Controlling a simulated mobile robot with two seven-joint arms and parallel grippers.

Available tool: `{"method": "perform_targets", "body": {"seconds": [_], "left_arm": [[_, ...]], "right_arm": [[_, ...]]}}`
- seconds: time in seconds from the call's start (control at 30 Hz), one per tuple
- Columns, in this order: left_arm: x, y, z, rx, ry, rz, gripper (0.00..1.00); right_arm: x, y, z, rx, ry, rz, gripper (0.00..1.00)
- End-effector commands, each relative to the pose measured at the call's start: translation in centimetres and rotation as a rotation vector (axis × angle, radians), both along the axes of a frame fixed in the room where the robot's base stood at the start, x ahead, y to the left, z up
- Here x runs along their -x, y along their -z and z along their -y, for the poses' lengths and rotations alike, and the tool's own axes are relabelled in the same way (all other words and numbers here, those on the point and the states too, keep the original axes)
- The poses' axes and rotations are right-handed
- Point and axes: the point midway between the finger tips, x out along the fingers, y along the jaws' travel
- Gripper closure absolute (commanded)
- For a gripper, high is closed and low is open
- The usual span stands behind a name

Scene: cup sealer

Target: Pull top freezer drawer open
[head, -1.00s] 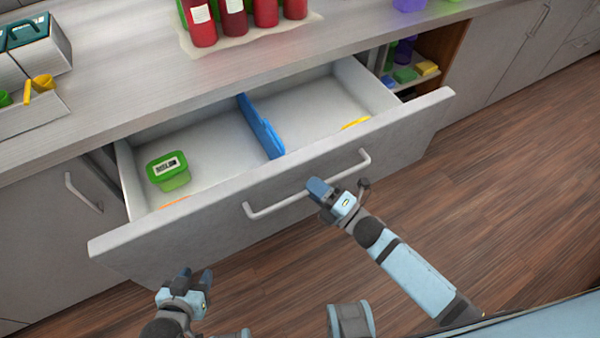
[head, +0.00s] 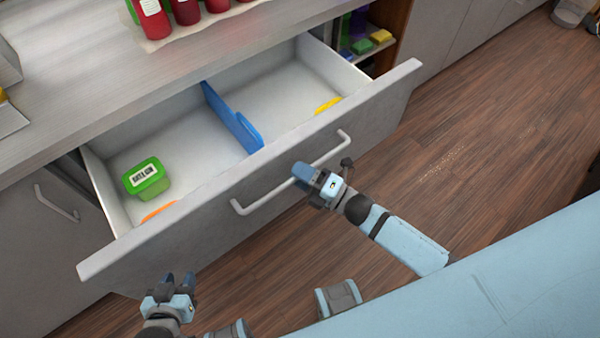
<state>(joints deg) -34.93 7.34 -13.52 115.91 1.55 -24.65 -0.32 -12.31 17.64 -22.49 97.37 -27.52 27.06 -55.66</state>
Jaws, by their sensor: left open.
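A wide grey drawer (head: 250,185) under the counter stands far open, its inside showing. Its light bar handle (head: 262,200) runs along the front panel. My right gripper (head: 304,174) is at the middle of this handle and covers part of it. I cannot tell whether its fingers are closed around the bar. My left gripper (head: 178,280) is open and empty, low in front of the drawer's left part, apart from the handle.
The drawer holds a blue divider (head: 232,118), a green labelled tub (head: 147,178), and orange and yellow items partly hidden by the front panel. Red bottles (head: 185,10) stand on the counter (head: 85,75). An open shelf is beyond the drawer's right end. Wooden floor (head: 490,130) is clear at right.

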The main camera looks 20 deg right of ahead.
Motion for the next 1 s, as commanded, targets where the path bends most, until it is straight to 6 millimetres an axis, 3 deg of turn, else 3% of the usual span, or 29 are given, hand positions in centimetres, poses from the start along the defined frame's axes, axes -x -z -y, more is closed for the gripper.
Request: {"method": "perform_targets", "body": {"seconds": [0.37,0.8,1.0], "left_arm": [[-0.1,0.2,-0.1,-0.001,-0.002,0.0,0.57],[-0.1,0.9,-0.1,0.004,-0.005,-0.009,0.57],[-0.3,0.8,0.0,0.009,-0.008,-0.004,0.57]], "right_arm": [[0.8,0.3,0.7,0.001,0.0,-0.002,0.61],[7.7,2.1,6.6,0.002,0.001,-0.004,0.61],[9.7,2.4,8.4,0.001,0.0,-0.001,0.61]]}}
